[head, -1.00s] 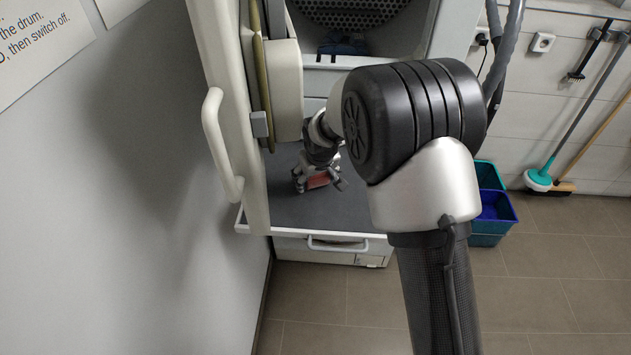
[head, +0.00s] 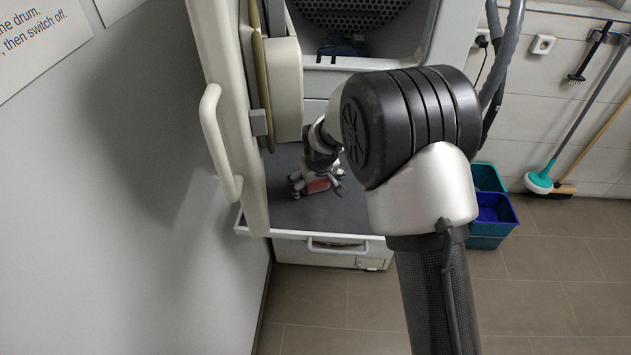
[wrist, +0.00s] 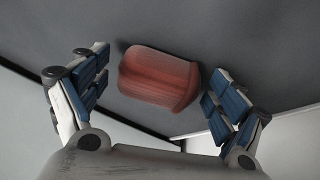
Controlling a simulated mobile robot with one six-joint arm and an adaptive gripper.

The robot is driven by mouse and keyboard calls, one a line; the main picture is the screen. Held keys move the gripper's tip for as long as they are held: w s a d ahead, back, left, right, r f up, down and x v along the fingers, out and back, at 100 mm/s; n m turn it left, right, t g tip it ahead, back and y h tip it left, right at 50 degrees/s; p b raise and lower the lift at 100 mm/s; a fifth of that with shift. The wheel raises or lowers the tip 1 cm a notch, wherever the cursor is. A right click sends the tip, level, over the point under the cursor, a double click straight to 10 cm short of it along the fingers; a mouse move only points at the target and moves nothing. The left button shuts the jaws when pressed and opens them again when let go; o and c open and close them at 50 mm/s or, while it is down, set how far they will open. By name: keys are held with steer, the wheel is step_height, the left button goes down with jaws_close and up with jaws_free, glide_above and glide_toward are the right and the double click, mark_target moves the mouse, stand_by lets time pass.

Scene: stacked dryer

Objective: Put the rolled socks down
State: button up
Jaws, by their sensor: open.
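The rolled socks (wrist: 158,80) are a red roll, in the wrist view lying on the dark grey shelf surface (wrist: 225,40). They also show as a small red patch in the head view (head: 318,185). My gripper (wrist: 155,95) is open, with its blue-padded fingers on either side of the roll and a visible gap to each. In the head view my gripper (head: 318,186) is low over the pull-out shelf (head: 300,215), and its fingers partly hide the roll.
The open dryer door (head: 225,130) stands close to the left of my arm. The drum opening (head: 350,12) is above, with dark blue cloth (head: 343,46) inside. Teal and blue buckets (head: 492,212) stand on the floor at right. The shelf's front part is clear.

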steer(key=p+v, duration=0.4)
steer(key=v, duration=0.9)
steer(key=s+d+r+m, duration=0.2)
steer(key=s+d+r, duration=0.9)
steer(key=r, duration=0.1)
steer(key=s+d+r+m, duration=0.1)
steer(key=s+d, duration=0.2)
steer(key=s, duration=0.7)
steer(key=s+d+r+m+h, duration=0.1)
steer(key=s+d, duration=0.3)
steer(key=s, duration=0.6)
steer(key=shift+s+m, duration=0.35)
steer(key=shift+m, duration=0.45)
steer(key=shift+d, duration=0.1)
